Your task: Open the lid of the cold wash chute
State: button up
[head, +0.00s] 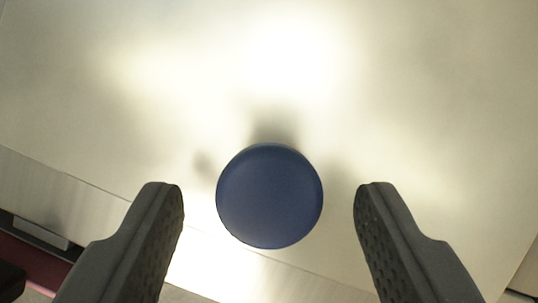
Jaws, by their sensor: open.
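A round blue knob (269,196) shows in the head view at the lower middle, in front of a pale, shiny metal surface (420,90) that looks like the lid. My gripper (269,205) is open, with one dark grey finger on each side of the knob. A clear gap shows between each finger and the knob, so neither finger appears to touch it. The knob hides whatever joins it to the surface. No label is visible, so I cannot tell which chute this is.
A pale edge strip (80,190) runs along the lower left of the metal surface. Beyond it, at the lower left corner, are a dark red part (45,268) and a grey bar (40,233). The metal surface around the knob is otherwise bare.

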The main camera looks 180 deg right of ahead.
jog(key=shift+w+f, duration=0.2)
jog(key=shift+f, duration=0.3)
